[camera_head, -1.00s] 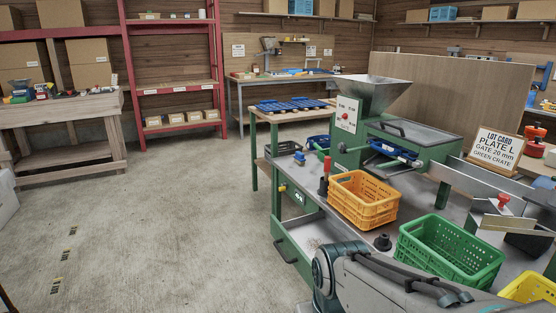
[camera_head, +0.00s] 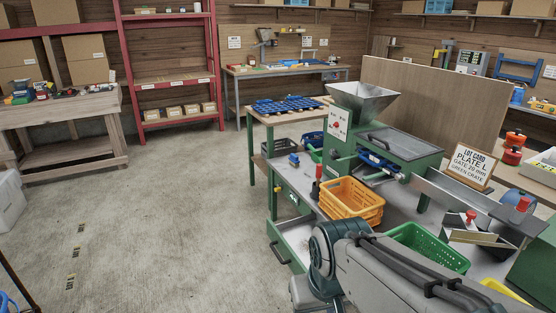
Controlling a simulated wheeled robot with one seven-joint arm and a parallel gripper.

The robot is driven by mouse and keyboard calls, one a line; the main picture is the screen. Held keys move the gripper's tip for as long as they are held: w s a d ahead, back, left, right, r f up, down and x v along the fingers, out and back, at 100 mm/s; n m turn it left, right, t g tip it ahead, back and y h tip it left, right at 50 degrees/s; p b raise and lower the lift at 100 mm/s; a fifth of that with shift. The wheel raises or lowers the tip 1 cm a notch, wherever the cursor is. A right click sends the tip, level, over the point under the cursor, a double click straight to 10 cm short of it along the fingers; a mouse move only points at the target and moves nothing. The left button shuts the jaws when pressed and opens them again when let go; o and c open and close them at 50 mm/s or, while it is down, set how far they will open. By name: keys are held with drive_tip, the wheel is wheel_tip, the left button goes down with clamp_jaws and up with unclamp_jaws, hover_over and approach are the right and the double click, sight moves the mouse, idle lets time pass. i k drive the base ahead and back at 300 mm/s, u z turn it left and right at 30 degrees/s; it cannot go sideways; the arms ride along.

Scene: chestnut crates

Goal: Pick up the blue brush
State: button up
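I cannot make out a blue brush for certain. A small blue object (camera_head: 294,160) lies at the left end of the green sorting machine's metal table (camera_head: 298,190); it is too small to tell what it is. My arm crosses the lower right of the view and covers part of the table and of the green crate (camera_head: 432,240). My gripper is out of view.
A yellow-orange crate (camera_head: 351,207) stands on the machine table beside my arm. A lot card (camera_head: 472,167) stands further right. A wooden workbench (camera_head: 70,108) with small items is at the left.

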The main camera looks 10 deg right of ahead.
sight(294, 159)
drive_tip(key=z, duration=0.15)
drive_tip(key=k, duration=0.2)
drive_tip(key=u, duration=0.75)
drive_tip(key=i, duration=4.6)
drive_tip(key=z, duration=1.4)
drive_tip(key=i, duration=0.85)
drive_tip(key=z, duration=1.4)
drive_tip(key=i, duration=0.6)
drive_tip(key=z, duration=0.3)
